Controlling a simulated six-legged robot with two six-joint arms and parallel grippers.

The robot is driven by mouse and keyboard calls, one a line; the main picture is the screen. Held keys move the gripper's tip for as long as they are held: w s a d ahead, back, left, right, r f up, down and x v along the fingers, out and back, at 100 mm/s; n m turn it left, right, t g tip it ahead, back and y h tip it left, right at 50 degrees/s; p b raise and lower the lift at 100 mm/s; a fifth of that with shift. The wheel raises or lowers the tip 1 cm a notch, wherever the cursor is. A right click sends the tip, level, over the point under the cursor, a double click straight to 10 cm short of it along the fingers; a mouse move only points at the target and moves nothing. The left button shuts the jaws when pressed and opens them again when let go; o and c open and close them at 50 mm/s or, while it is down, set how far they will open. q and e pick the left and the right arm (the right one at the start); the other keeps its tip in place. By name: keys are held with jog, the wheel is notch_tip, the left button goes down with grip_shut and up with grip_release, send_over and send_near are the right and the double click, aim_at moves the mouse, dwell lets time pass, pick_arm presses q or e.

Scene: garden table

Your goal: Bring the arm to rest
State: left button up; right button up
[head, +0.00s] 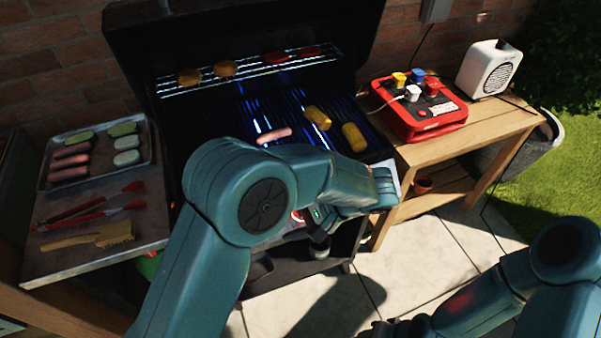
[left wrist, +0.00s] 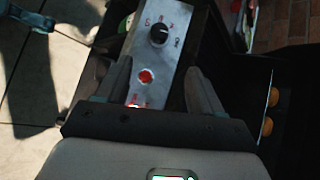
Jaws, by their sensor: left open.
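My left arm reaches in from the bottom left in the head view, across the front of the grill (head: 240,30). My left gripper (head: 318,243) is at the grill's front, below the cooking grate, partly hidden by my own wrist. In the left wrist view the left gripper (left wrist: 155,88) has its two fingers apart with nothing held. The grill's silver control panel (left wrist: 146,55), with a black knob (left wrist: 158,34) and red lights, shows between and beyond them. My right arm is at the bottom right; its gripper (head: 380,329) is dark and partly cut off at the bottom edge.
The left side shelf holds a food tray (head: 153,150), red tongs (head: 90,211) and a brush (head: 90,237). A red box (head: 420,108) and white speaker (head: 488,68) stand on the right table.

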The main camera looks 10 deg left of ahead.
pick_arm(q)
jog(key=s+f+n+t+h, duration=0.1)
jog(key=s+f+n+h, duration=0.3)
jog(key=s+f+h, duration=0.3)
jog(key=s+f+n+h, duration=0.3)
jog(key=s+f+h, duration=0.4)
jog(key=f, duration=0.9)
jog(key=shift+s+n+t, duration=0.4)
jog(key=shift+s, duration=0.2)
